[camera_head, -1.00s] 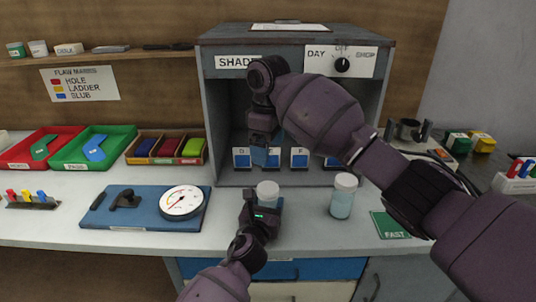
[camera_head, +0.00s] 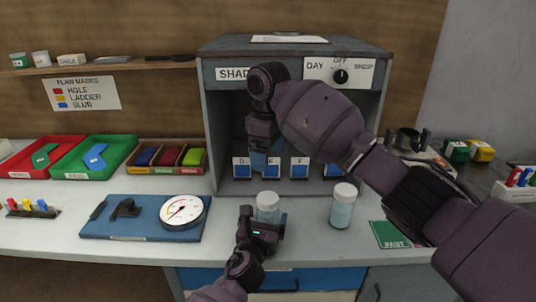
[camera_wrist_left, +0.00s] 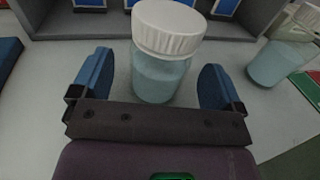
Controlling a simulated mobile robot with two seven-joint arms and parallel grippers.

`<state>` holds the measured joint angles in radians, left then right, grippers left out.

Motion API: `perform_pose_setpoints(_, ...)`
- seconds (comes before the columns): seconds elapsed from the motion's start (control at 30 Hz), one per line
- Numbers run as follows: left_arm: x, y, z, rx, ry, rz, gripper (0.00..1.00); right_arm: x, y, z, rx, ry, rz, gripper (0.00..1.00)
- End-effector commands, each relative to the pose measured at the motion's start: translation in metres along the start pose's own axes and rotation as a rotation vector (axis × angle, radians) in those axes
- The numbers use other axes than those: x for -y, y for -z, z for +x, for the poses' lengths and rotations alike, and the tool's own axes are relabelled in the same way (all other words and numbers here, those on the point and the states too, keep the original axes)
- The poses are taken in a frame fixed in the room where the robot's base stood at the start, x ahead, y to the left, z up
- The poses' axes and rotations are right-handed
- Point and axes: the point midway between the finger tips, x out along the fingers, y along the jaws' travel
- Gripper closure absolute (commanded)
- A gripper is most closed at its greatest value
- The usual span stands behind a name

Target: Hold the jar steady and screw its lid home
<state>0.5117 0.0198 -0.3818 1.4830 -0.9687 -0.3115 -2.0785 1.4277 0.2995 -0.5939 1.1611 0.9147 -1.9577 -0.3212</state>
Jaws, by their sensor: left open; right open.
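A clear jar of pale blue liquid with a white lid (camera_head: 268,199) stands on the worktop in front of the grey cabinet. The lid sits on its mouth; I cannot tell how tightly. My left gripper (camera_head: 262,224) is open just in front of it. In the left wrist view the jar (camera_wrist_left: 160,80) stands between the two blue fingers, with gaps on both sides. My right gripper (camera_head: 262,160) is open and empty, hanging above and behind the jar before the cabinet opening. Its fingertips are partly hard to make out.
A second similar lidded jar (camera_head: 343,206) stands to the right. A blue board with a round dial (camera_head: 183,211) lies to the left. A green FAST card (camera_head: 390,234) lies at the right front. The grey cabinet (camera_head: 212,150) stands behind, with several blue-labelled cards inside.

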Motion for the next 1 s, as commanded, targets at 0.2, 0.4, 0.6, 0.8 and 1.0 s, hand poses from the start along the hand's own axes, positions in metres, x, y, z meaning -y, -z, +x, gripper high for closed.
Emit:
perform_pose_setpoints(0.2, 0.0, -0.005, -0.038, 0.004, 0.001, 0.001, 0.07, 0.003, -0.001, -0.031, -0.012, -0.028, 0.0, 0.11)
perform_pose_setpoints(0.4, 0.0, -0.003, -0.069, 0.002, 0.001, 0.0, 0.07, 0.004, -0.002, -0.044, -0.017, -0.04, 0.0, 0.11)
perform_pose_setpoints(0.6, 0.0, -0.002, -0.085, 0.002, 0.0, 0.0, 0.07, 0.005, -0.002, -0.049, -0.019, -0.045, 0.0, 0.11)
perform_pose_setpoints(0.8, 0.0, -0.001, -0.09, 0.0, 0.001, -0.001, 0.07, 0.005, -0.002, -0.05, -0.019, -0.046, 0.0, 0.11)
perform_pose_setpoints(1.0, 0.0, -0.001, -0.089, 0.0, 0.001, -0.001, 0.07, 0.005, -0.002, -0.05, -0.019, -0.045, 0.0, 0.11)
